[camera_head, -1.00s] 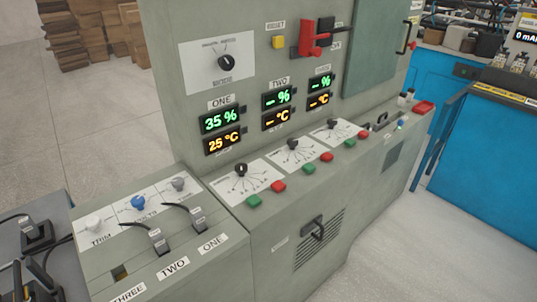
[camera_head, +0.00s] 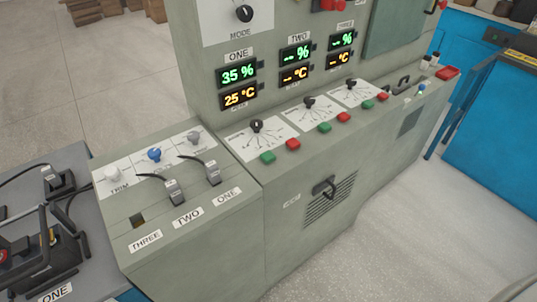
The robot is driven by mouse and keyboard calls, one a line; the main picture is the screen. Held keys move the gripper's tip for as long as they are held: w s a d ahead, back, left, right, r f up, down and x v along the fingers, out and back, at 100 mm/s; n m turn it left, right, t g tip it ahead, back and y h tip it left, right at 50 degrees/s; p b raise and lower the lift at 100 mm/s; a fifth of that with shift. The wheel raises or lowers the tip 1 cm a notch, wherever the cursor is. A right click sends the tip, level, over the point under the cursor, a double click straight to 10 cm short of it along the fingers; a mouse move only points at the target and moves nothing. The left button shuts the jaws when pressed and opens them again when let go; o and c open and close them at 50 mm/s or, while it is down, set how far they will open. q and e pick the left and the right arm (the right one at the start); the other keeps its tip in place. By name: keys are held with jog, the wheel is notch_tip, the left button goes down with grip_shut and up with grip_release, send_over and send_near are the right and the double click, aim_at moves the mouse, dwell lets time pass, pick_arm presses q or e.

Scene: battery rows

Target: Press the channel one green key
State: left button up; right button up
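The channel one green key (camera_head: 268,158) is a small green block on the sloped desk of the grey-green console, at the left end of the key row. A red key (camera_head: 293,144) sits just right of it, and a black rotary knob (camera_head: 257,126) on a white dial plate is behind it. Above, the display labelled ONE (camera_head: 238,75) reads 35 % in green and 25 °C in amber. The key is unobstructed. Neither of my grippers shows in the head view.
Two more green and red key pairs (camera_head: 324,127) continue to the right. Left, plugs (camera_head: 174,192) sit in sockets labelled TWO and ONE; the THREE socket (camera_head: 137,220) looks empty. A dark cart (camera_head: 90,262) holding a battery stands far left. Open floor (camera_head: 400,240) lies front right.

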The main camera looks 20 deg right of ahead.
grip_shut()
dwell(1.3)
